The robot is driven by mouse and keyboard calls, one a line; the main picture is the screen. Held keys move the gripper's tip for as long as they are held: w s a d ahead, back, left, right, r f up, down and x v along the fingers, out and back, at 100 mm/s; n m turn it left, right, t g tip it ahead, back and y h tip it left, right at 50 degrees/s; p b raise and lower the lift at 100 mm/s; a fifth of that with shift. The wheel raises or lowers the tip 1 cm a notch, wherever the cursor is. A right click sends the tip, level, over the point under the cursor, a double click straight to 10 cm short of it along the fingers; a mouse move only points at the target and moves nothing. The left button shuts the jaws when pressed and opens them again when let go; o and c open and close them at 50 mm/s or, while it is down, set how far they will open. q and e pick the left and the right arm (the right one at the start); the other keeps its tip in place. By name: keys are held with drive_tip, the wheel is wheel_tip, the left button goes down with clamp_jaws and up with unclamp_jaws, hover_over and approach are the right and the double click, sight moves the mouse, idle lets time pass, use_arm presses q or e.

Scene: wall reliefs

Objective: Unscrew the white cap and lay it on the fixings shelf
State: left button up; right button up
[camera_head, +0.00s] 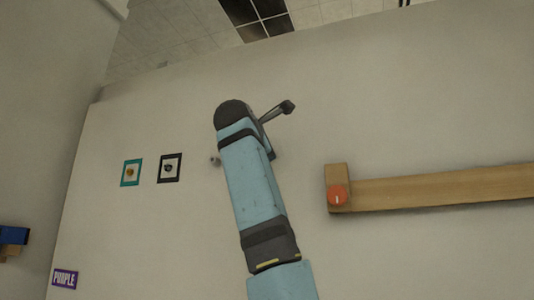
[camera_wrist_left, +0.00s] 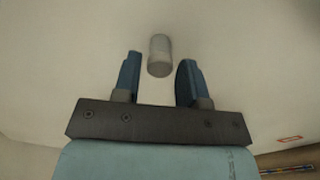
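A pale grey-white cylinder (camera_wrist_left: 160,56), which looks like the white cap, shows in the left wrist view. It stands between and slightly beyond my left gripper's two blue fingers (camera_wrist_left: 160,75), with a visible gap on each side. The left gripper is open and holds nothing. In the head view one light blue arm of mine rises in the middle; its fingers cannot be made out. A small pale knob (camera_head: 215,160) shows on the wall just left of that arm; I cannot tell if it is the cap. No shelf can be surely named as the fixings shelf. My right gripper is not in view.
A wooden beam (camera_head: 440,188) with an orange-red dial (camera_head: 338,196) runs along the wall at right. Two small framed pictures, teal (camera_head: 131,173) and black (camera_head: 170,168), hang at left. A purple sign (camera_head: 65,279) and a blue block (camera_head: 13,235) are farther left.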

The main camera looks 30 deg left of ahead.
use_arm(q)
drive_tip(key=m+b, duration=0.2)
drive_tip(key=m, duration=2.1)
drive_tip(key=shift+a, duration=0.1)
drive_tip(key=c, duration=0.6)
drive_tip(key=shift+n, duration=2.6)
